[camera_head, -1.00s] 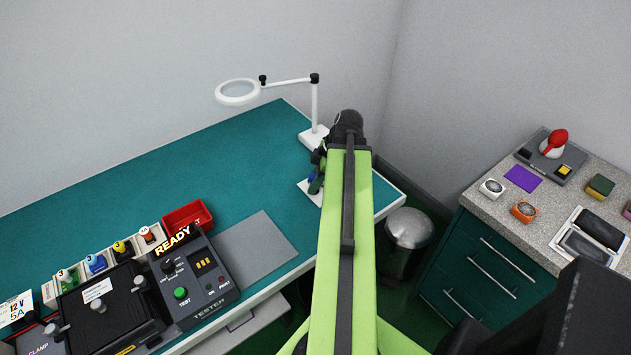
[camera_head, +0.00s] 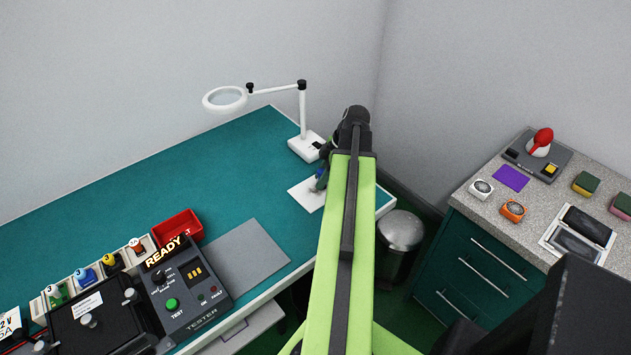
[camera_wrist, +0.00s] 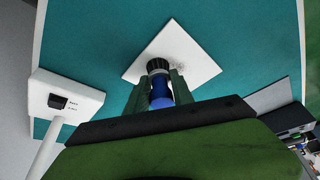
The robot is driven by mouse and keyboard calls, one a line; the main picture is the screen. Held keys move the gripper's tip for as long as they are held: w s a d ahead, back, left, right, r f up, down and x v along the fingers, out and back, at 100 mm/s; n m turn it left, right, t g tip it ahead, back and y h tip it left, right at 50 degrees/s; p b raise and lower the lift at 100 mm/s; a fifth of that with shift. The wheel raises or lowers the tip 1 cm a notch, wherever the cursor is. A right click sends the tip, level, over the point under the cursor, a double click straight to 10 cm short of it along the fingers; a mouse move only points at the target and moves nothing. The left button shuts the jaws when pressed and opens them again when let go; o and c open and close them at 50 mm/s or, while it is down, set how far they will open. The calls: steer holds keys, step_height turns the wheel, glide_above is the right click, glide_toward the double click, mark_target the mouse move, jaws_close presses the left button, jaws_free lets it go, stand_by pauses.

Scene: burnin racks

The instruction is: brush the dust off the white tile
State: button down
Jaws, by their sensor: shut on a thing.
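The white tile (camera_head: 305,199) lies flat on the teal bench near its right end. It also shows in the wrist view (camera_wrist: 192,47), with a small patch of grey dust (camera_wrist: 180,66) near its middle. My gripper (camera_wrist: 160,88) is shut on a brush with a blue handle (camera_wrist: 160,96) and a dark round head (camera_wrist: 158,66). The brush head is over the tile beside the dust; I cannot tell whether it touches. In the head view my gripper (camera_head: 321,176) is partly hidden by my green arm.
A white magnifier lamp (camera_head: 303,145) stands just behind the tile. A tester (camera_head: 184,287), a red bin (camera_head: 176,226) and a grey mat (camera_head: 243,256) are to the left. A metal trash can (camera_head: 401,235) and a drawer cabinet (camera_head: 480,268) are to the right.

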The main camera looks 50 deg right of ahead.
steer(key=shift+d, duration=0.4)
steer(key=shift+s+a, duration=0.15)
steer(key=shift+s, duration=0.3)
steer(key=shift+w+a, duration=0.3)
steer(key=shift+a, duration=0.95)
steer(key=shift+w+a, duration=0.3)
steer(key=shift+a, duration=1)
steer(key=shift+w+a, duration=0.3)
steer(key=shift+a, duration=0.95)
steer(key=shift+d, duration=0.1)
steer(key=shift+s+d, duration=0.3)
steer(key=shift+d, duration=0.95)
steer(key=shift+s+d, duration=0.3)
steer(key=shift+d, duration=1)
steer(key=shift+s+d, duration=0.3)
steer(key=shift+d, duration=0.95)
step_height(320, 180, up, 6)
steer(key=p, duration=0.6)
